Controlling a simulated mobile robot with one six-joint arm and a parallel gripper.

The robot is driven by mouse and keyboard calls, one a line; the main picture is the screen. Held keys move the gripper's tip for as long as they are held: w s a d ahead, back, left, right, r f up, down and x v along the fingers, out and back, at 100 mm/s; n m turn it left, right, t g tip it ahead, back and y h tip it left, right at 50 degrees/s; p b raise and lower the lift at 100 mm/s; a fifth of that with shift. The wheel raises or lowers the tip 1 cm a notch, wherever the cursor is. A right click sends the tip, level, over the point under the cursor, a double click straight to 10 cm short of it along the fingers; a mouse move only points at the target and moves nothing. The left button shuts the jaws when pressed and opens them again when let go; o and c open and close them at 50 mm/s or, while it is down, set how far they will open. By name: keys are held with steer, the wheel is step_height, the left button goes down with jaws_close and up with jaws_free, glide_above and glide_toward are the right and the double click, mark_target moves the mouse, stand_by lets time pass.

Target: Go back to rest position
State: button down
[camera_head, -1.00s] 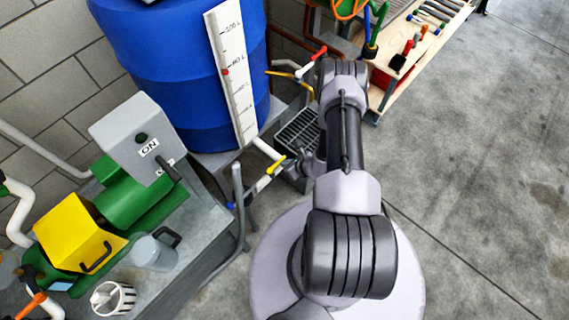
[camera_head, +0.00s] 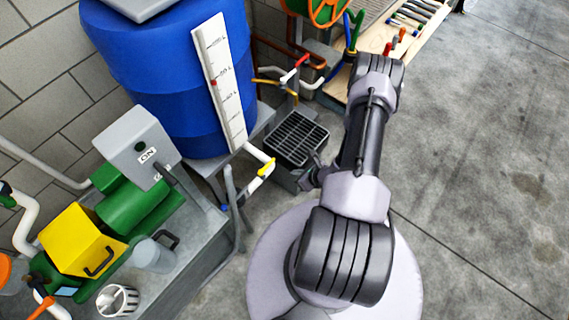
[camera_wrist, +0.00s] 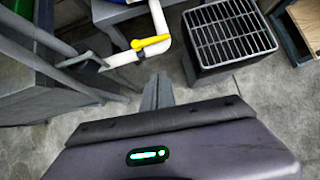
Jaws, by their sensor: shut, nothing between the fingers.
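My gripper (camera_wrist: 158,92) shows in the wrist view with its two grey fingers together and nothing between them. It points down over the concrete floor, in front of a white pipe with a yellow valve handle (camera_wrist: 150,42). In the head view my gripper (camera_head: 308,180) is small and partly hidden by my arm, close to the grated drain box (camera_head: 297,138). My arm reaches forward from my base and bends down at its far end.
A blue tank (camera_head: 180,90) with a white level scale stands at the back left. The pump bench (camera_head: 200,265) with a green pump and a yellow cover (camera_head: 75,240) is at the left. A tool bench (camera_head: 375,38) stands at the back. Open floor (camera_head: 490,170) lies to the right.

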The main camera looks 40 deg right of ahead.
steer(key=w+a+r+n+y, duration=0.2)
steer(key=w+a+r+n, duration=0.15)
steer(key=r, duration=0.55)
steer(key=w+a+r+n+y, duration=0.1)
steer(key=w+a+r+n, duration=0.3)
steer(key=r, duration=0.5)
steer(key=w+a+r+n+y, duration=0.25)
steer(key=w+r, duration=0.35)
steer(key=r, duration=0.3)
steer(key=s+a+r+n+g, duration=0.2)
steer(key=s+a+r+n, duration=0.2)
steer(key=a+r+n, duration=0.4)
steer(key=s+a+r+n+g, duration=0.2)
steer(key=s+a+r+n, duration=0.3)
steer(key=r, duration=0.5)
steer(key=s+r+n+t+h, duration=0.1)
steer(key=s+r+n+h, duration=0.1)
steer(key=s, duration=0.4)
steer(key=s+a+r+n+t+h, duration=0.1)
steer(key=s+r+n+h, duration=0.1)
steer(key=s+r+n, duration=0.2)
steer(key=shift+s+r+n+h, duration=0.4)
steer(key=shift+s+r, duration=0.4)
steer(key=shift+s, duration=0.35)
